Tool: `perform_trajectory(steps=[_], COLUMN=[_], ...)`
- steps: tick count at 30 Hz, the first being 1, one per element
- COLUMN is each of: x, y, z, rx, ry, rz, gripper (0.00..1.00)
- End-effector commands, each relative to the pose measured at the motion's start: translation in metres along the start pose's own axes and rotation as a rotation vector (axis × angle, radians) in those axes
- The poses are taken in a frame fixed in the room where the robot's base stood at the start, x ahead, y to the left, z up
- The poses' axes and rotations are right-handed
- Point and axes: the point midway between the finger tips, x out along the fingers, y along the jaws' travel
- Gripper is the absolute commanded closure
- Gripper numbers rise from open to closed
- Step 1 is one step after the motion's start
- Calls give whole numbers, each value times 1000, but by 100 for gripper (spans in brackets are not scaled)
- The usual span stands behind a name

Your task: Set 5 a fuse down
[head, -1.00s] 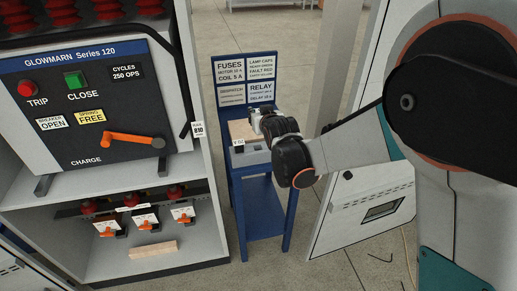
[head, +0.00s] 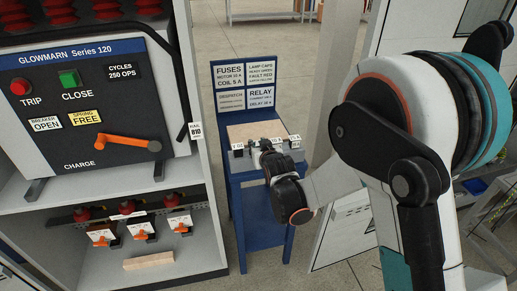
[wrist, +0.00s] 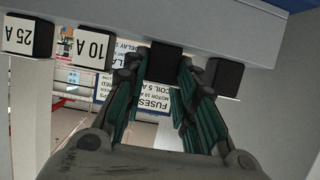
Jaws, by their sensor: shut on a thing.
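My gripper (wrist: 158,75) is shut on a black block-shaped fuse (wrist: 166,60) in the wrist view. No rating shows on that fuse from here. In the head view my gripper (head: 264,147) is at the front of the blue stand's top, and the held fuse is mostly hidden. Whether its base touches the stand's grey ledge (wrist: 215,30) I cannot tell. To one side in the wrist view are fuses marked 10 A (wrist: 92,47) and 25 A (wrist: 28,35); to the other is a dark fuse (wrist: 224,77) with no readable label.
The blue stand (head: 229,80) has a label board reading fuses, lamp caps and relay. A wooden board (head: 256,131) lies behind the fuses. The switchgear cabinet (head: 205,215) stands close on the left. Another cabinet (head: 345,235) is to the right.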

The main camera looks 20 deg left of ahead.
Motion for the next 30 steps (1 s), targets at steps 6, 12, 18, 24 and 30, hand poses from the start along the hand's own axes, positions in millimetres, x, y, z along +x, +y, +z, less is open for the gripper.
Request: perform_trajectory(steps=[6, 12, 18, 24, 30], x=[0, 0, -10, -46, -86], y=[0, 0, 0, 0, 0], z=[0, 0, -1, -4, -3], rx=[0, 0, 0, 0, 0], ry=[-1, -1, -1, -1, -1], rz=[0, 0, 0, 0, 0], gripper=[54, 54, 54, 54, 54])
